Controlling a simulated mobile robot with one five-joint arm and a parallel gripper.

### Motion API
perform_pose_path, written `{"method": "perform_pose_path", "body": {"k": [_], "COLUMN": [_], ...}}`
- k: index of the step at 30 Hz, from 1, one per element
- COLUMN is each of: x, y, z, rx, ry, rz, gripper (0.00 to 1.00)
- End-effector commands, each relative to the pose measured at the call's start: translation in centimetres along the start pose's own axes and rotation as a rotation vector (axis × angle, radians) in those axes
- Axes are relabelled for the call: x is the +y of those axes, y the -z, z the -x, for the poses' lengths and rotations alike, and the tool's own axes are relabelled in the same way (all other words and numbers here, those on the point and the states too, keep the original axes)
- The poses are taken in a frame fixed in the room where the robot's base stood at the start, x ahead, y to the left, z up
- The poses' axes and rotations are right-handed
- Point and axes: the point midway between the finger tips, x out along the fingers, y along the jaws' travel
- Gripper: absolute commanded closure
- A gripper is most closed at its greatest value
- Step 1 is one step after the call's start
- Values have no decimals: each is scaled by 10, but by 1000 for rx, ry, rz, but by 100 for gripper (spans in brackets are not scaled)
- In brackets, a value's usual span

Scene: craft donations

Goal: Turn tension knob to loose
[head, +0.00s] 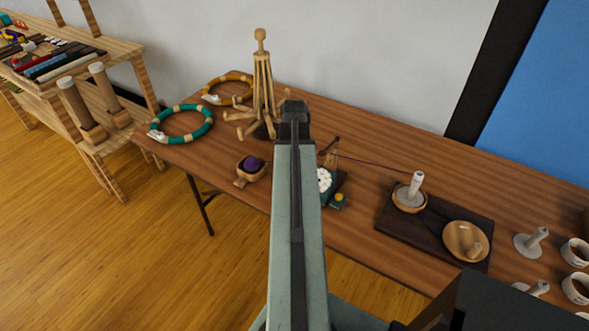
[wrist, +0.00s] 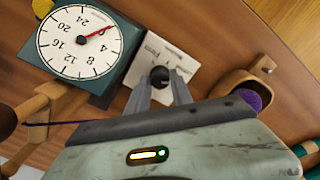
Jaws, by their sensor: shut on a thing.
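A dark round tension knob (wrist: 159,76) sits on a pale plate (wrist: 181,58) with small print that I cannot read. My gripper (wrist: 160,82) is shut on the knob, one finger on each side of it. The knob's setting cannot be made out. Beside the plate is a green box (wrist: 127,56) with a white numbered dial (wrist: 79,42) and a red pointer. In the head view the dial (head: 324,180) and box show just right of my arm, which hides the knob, the plate and my fingers.
A dark thread runs right to a spool (head: 416,186) on a dark board (head: 400,226). Teal (head: 181,123) and orange (head: 228,90) hoops lie far left.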

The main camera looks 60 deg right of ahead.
Motion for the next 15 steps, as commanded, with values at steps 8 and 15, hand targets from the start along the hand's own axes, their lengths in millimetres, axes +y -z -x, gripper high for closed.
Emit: {"method": "perform_pose_path", "body": {"k": [8,15], "x": [0,0], "y": [0,0], "z": [0,0], "rx": [1,1], "ry": [1,0], "rz": [0,1], "gripper": [54,51]}}
